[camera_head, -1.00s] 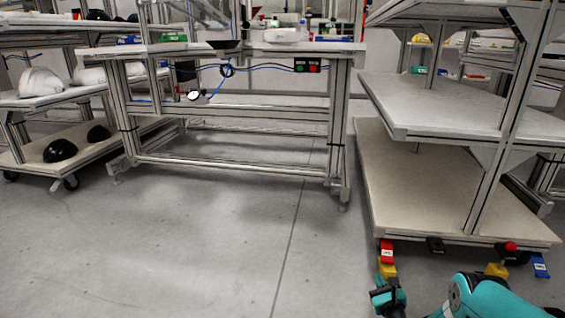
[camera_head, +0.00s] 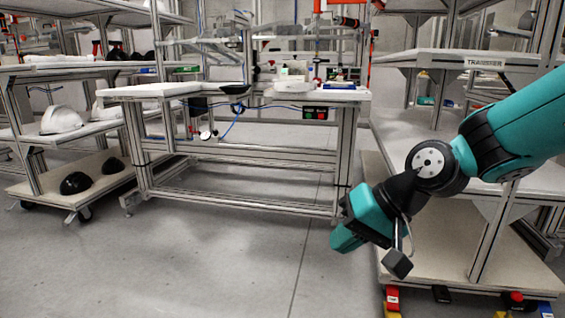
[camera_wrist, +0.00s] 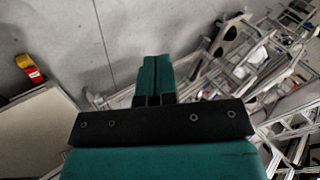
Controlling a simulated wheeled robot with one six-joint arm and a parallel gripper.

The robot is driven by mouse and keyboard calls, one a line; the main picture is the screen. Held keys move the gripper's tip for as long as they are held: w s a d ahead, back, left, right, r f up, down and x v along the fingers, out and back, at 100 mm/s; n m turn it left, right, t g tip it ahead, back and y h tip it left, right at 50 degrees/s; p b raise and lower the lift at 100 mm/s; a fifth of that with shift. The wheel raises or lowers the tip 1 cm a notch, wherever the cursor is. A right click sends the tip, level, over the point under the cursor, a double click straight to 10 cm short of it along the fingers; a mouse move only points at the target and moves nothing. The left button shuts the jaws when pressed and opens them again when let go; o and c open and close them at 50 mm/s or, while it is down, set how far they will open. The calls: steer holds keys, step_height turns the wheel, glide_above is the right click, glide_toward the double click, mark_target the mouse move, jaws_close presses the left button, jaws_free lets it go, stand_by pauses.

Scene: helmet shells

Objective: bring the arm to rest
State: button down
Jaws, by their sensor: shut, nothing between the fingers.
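My gripper (camera_head: 345,238) is at the end of my raised teal and black arm, at the right in the head view. It hangs in the air in front of the right rack and points down and to the left. In the wrist view my gripper's two teal fingers (camera_wrist: 156,66) are pressed side by side with nothing between them. It touches nothing that I can see.
The right rack (camera_head: 460,238) stands close behind my arm. A workbench (camera_head: 160,90) is at the middle back. A left cart holds white helmet shells (camera_head: 61,120) and black shells (camera_head: 76,183). The floor (camera_head: 210,260) between is clear.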

steer(key=s+d+r+n+g+h+p, duration=0.1)
steer(key=s+d+r+n+h+p, duration=0.15)
steer(key=s, duration=0.75)
steer(key=s+d+r+n+g+h+p, duration=0.1)
steer(key=s+d+r+n+g+p, duration=0.2)
steer(key=s, duration=0.6)
step_height(320, 180, up, 37)
steer(key=t+p, duration=0.1)
steer(key=p, duration=3.3)
steer(key=shift+a+n+p, duration=0.25)
steer(key=shift+n+p, duration=0.1)
steer(key=shift+d+r, duration=0.1)
